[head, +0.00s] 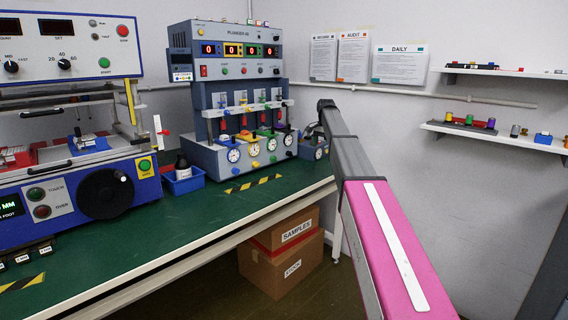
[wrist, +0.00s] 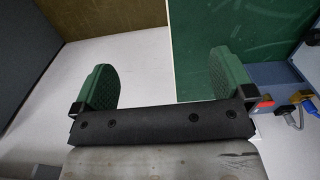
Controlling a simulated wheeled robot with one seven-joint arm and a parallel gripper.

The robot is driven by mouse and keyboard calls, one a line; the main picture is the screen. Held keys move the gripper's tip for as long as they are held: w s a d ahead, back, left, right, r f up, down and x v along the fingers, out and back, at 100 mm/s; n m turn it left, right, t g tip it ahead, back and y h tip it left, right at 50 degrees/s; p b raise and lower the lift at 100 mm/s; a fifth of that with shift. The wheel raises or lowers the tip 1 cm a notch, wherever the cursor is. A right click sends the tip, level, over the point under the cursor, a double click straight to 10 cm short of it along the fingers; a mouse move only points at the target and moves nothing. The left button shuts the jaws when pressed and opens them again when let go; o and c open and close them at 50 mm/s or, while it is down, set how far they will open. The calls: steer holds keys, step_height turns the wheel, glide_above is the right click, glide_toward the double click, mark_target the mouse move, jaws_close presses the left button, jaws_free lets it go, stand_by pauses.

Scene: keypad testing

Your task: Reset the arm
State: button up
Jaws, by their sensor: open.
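My arm (head: 385,240), with a pink and grey link, reaches away from the lower right of the head view toward the far end of the bench. In the head view its far end is by the plunger tester's right side, and the fingers cannot be made out there. In the wrist view my gripper (wrist: 162,85) shows two green pads held wide apart with nothing between them. Behind the pads are a pale surface and the green bench top (wrist: 240,40). The right pad overlaps the green top in the picture; I cannot tell how far apart they are.
The plunger tester (head: 235,100) stands on the green bench, with a blue bin (head: 183,181) beside it. A blue keypad machine (head: 75,190) is at left. Boxes (head: 280,250) sit under the bench. Wall shelves (head: 495,135) are at right. Cables (wrist: 300,105) show at the wrist view's right.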

steer(key=s+f+n, duration=0.4)
steer(key=s+f, duration=1.9)
steer(key=f, duration=0.2)
steer(key=s+f+n, duration=0.2)
steer(key=s+f, duration=0.4)
steer(key=s, duration=0.5)
steer(key=s+f+n, duration=0.2)
steer(key=s+f, duration=0.4)
steer(key=s, duration=0.6)
steer(key=shift+n, duration=0.3)
